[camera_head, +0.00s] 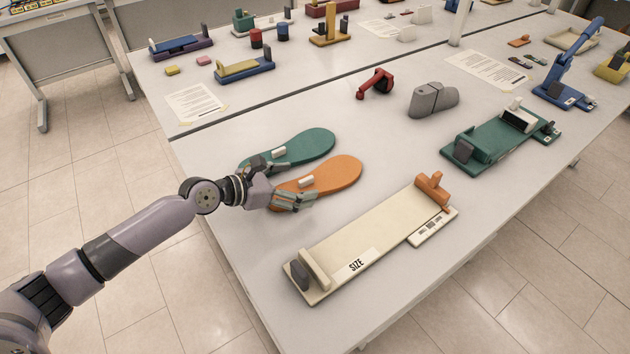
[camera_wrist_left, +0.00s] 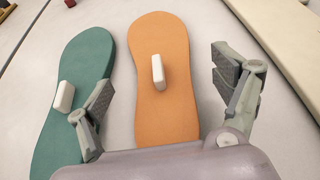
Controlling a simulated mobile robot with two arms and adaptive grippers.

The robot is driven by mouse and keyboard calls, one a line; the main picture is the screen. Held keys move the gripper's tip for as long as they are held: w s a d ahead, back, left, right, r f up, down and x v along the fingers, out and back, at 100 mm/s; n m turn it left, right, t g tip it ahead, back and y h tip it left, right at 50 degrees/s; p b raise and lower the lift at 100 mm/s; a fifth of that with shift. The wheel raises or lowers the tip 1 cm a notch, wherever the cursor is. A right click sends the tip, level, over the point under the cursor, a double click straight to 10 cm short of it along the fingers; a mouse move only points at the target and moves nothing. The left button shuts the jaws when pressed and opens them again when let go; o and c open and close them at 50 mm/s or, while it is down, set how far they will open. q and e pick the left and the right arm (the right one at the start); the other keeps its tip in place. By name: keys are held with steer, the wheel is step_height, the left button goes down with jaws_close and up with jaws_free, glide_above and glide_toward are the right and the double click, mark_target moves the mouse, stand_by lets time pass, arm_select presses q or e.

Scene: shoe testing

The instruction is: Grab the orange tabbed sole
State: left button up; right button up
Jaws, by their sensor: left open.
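The orange sole (camera_head: 336,174) lies flat on the white table in the head view, with a small white tab (camera_head: 306,182) standing on it. In the left wrist view the orange sole (camera_wrist_left: 162,100) runs between my fingers, its white tab (camera_wrist_left: 158,72) ahead of them. A green sole (camera_head: 307,147) with its own white tab lies beside it; it also shows in the left wrist view (camera_wrist_left: 82,70). My left gripper (camera_head: 275,183) is open and empty, one finger over the green sole's edge, the other right of the orange sole. My right gripper is not in view.
A cream size-measuring device (camera_head: 375,238) lies to the right on the table (camera_head: 225,175). A green device (camera_head: 500,135), a grey shoe form (camera_head: 433,98) and a red clamp-like item (camera_head: 375,83) stand farther back. Bare table lies between the soles and the cream device.

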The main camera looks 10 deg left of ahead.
mark_target(304, 181)
arm_select(q)
steer(key=x, duration=0.4)
steer(key=shift+c, duration=0.5)
steer(key=shift+r, duration=0.1)
steer(key=c, duration=1.2)
